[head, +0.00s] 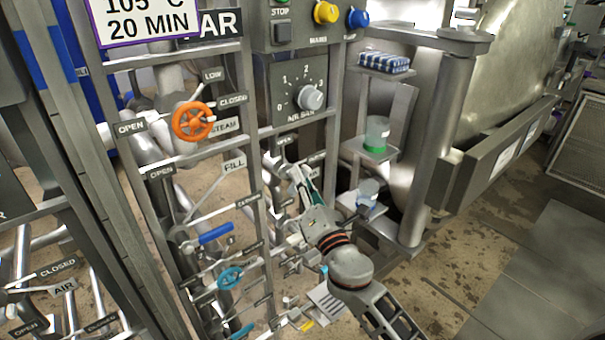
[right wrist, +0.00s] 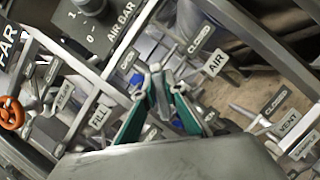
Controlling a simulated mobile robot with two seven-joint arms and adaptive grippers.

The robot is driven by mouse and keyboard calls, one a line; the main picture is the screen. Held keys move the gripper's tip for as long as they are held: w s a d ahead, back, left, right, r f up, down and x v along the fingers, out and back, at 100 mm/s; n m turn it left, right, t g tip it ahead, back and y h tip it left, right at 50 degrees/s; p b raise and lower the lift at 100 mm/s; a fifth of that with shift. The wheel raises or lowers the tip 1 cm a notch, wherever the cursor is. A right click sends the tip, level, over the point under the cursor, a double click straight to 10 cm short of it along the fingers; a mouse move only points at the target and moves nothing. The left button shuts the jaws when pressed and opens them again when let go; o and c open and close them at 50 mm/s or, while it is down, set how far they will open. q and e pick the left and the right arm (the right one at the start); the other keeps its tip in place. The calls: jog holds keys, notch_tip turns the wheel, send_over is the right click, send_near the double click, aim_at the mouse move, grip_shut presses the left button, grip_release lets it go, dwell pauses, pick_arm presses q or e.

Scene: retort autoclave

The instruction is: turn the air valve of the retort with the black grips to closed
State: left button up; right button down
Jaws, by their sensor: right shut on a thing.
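An OPEN plate (right wrist: 128,60) is left of the fingertips; a CLOSED plate (right wrist: 200,39) and the AIR plate (right wrist: 216,64) are to the right. The fingertips are between OPEN and CLOSED, nearer OPEN. The handle's exact angle is not clear. Black grips cannot be made out. My left gripper is not in view.
Shelves with a green-based jar (head: 376,135) stand close right.

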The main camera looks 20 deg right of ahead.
jog(key=shift+r+m+p, duration=0.3)
jog(key=shift+m+p, duration=0.05)
jog(key=shift+m, duration=0.35)
jog(key=m+g+h+p, duration=0.1)
jog(key=m+p, duration=0.3)
jog(key=shift+f+h, duration=0.1)
jog(key=shift+h, duration=0.3)
jog(key=m+g+p, duration=0.1)
jog(key=m+p, duration=0.1)
jog(key=m+g+p, duration=0.1)
jog(key=m+p, duration=0.1)
jog(key=p, duration=0.1)
jog(key=shift+d+f, duration=0.1)
jog(key=shift+f, duration=0.3)
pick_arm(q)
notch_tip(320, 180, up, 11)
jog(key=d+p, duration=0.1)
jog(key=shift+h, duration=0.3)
pick_arm(e)
jog(key=shift+f+m+h, duration=0.15)
jog(key=shift+m+h, duration=0.15)
jog(key=shift+m, duration=0.3)
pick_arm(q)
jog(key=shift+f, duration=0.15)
pick_arm(e)
jog(key=c, duration=2.1)
grip_release()
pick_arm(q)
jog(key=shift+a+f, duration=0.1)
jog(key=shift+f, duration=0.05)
